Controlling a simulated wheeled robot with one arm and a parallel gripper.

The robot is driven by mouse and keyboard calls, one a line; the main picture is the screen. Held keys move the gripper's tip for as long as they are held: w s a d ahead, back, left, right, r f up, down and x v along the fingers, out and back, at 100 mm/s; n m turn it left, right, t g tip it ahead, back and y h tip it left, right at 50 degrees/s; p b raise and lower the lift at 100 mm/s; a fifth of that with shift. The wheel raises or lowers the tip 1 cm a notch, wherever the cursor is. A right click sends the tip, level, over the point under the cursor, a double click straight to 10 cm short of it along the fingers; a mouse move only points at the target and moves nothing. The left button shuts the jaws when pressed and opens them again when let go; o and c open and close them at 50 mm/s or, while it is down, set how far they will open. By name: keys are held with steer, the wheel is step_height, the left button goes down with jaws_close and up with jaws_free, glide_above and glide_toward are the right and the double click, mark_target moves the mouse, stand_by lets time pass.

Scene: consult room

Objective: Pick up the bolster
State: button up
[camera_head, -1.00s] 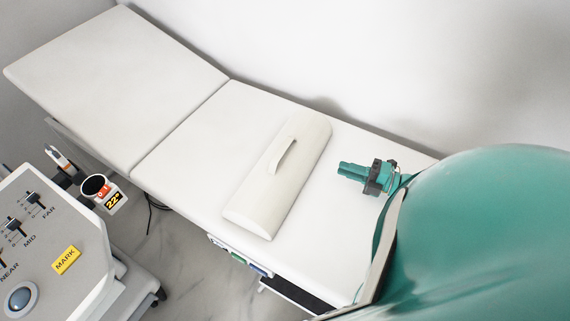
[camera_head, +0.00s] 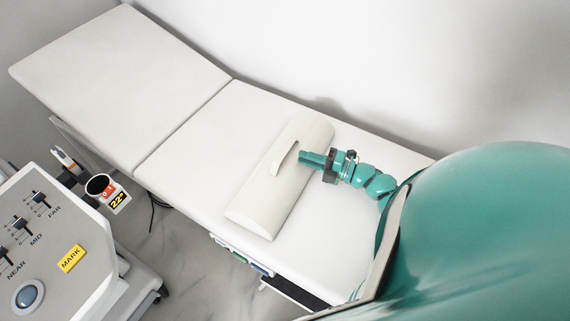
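The bolster (camera_head: 262,205) is a cream half-round block with a strap handle (camera_head: 283,157) on top. It lies across the lower part of the white examination couch (camera_head: 180,150). My gripper (camera_head: 303,158) is at the end of my teal arm, just right of the handle and over the bolster's right side. Its fingers point left toward the handle. At this size I cannot tell whether the fingers are apart or whether they touch the handle.
A grey console (camera_head: 65,235) with sliders and a yellow MARK label stands at the lower left. A cup-like holder (camera_head: 101,187) with a 22° label sits beside it. The couch's raised head section (camera_head: 118,80) is bare. A white wall runs behind the couch.

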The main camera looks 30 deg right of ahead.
mark_target(292, 160)
steer(key=x, duration=0.2)
steer(key=p+x, duration=0.1)
steer(key=x, duration=0.1)
steer(key=shift+r, duration=0.25)
steer(key=shift+w+a+f, duration=0.15)
steer(key=shift+w+a, duration=0.15)
steer(key=shift+w, duration=0.15)
jaws_close()
stand_by(0.8)
